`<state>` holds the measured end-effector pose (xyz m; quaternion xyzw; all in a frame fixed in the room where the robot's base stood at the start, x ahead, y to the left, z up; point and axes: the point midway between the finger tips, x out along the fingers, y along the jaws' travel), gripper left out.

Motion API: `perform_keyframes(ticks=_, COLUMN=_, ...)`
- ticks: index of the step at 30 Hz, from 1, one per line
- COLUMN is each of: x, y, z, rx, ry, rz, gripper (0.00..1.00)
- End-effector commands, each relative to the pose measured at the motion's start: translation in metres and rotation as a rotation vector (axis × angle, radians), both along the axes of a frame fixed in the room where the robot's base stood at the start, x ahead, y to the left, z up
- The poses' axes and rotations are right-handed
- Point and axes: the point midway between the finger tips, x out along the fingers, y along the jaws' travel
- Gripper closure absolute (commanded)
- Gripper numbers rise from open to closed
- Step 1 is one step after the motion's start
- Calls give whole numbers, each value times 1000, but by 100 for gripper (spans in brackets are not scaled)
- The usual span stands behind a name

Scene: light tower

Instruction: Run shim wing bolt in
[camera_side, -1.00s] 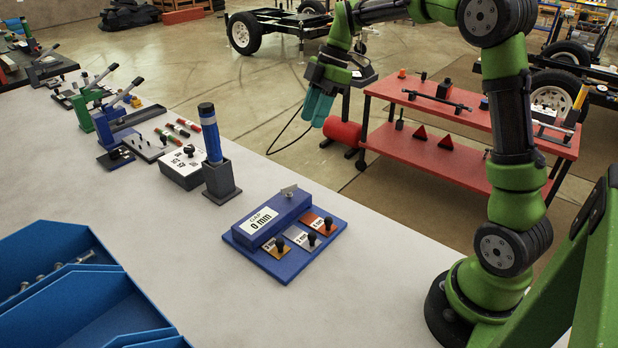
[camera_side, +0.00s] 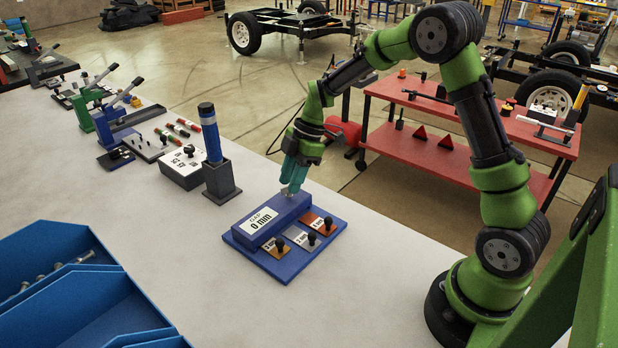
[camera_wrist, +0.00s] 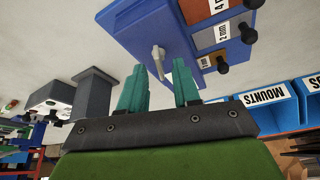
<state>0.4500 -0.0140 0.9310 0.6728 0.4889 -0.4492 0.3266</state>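The silver wing bolt (camera_wrist: 159,62) stands out from the end of the blue shim block (camera_side: 268,217). The block's label reads "GAP 0 mm". My gripper (camera_side: 293,182) points down just above that end of the block. In the side view its teal fingers largely cover the wing bolt, of which a little shows below them. In the wrist view my gripper (camera_wrist: 160,88) is open, with the bolt's wing lying in line with the gap between the fingers. Whether the fingertips reach around the wing I cannot tell.
Orange (camera_side: 318,221), grey (camera_side: 300,236) and tan (camera_side: 273,247) shim plates with black knobs lie on the blue base beside the block. A dark holder with a blue cylinder (camera_side: 210,136) stands left of it. Blue bins (camera_side: 85,300) fill the front left. Bare table lies between.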

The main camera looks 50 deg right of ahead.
Motion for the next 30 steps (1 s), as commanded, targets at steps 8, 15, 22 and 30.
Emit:
perform_keyframes(ticks=8, x=1, y=2, z=-7, rx=-1, ry=1, rz=-1, gripper=68)
perform_keyframes(ticks=15, x=1, y=2, z=-7, rx=0, ry=0, rz=0, gripper=86)
perform_keyframes(ticks=22, x=1, y=2, z=-7, rx=0, ry=-1, rz=0, gripper=100)
perform_keyframes(ticks=30, x=1, y=2, z=-6, rx=0, ry=-1, rz=-23, gripper=100)
